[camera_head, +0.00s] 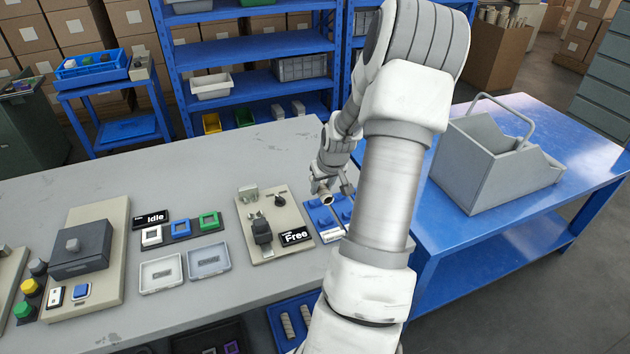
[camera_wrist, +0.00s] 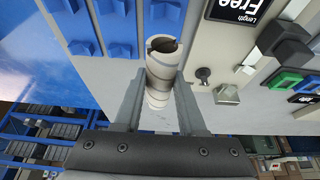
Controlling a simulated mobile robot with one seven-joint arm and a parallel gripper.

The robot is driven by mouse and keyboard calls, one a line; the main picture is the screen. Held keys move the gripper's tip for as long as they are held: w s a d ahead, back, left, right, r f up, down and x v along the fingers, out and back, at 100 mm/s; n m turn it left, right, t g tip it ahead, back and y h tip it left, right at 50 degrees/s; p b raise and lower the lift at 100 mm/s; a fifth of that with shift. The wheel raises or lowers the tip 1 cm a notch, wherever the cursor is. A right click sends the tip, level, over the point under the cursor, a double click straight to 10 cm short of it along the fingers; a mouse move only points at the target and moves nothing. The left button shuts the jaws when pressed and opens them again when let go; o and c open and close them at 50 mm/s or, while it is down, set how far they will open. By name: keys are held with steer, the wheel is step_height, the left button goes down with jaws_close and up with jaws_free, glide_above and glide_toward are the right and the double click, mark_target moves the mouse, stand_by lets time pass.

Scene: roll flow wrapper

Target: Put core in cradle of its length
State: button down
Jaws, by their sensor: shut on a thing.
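My gripper (camera_wrist: 158,108) is shut on a pale cylindrical core (camera_wrist: 161,72), with one finger on each side of it. The core's near end shows a dark hollow opening. In the head view my gripper (camera_head: 332,188) holds the core (camera_head: 325,198) above the edge of the blue cradle board (camera_head: 325,223). The board carries several raised blue cradle blocks, which show in the wrist view as blue blocks (camera_wrist: 120,50) left of the core. My arm hides part of the board in the head view.
A beige length station with a "Free" display (camera_head: 294,236) stands left of the board. Two pale trays (camera_head: 208,261) and an "Idle" display (camera_head: 150,218) lie farther left. A blue bin (camera_head: 272,313) below holds several cores. A grey carrier (camera_head: 480,165) stands on the right blue table.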

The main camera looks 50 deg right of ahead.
steer(key=shift+f+b, duration=2.6)
steer(key=shift+f, duration=1.05)
steer(key=shift+c, duration=2)
jaws_free()
steer(key=shift+r, duration=0.15)
steer(key=p+v, duration=0.4)
steer(key=v, duration=1.3)
steer(key=shift+r, duration=0.15)
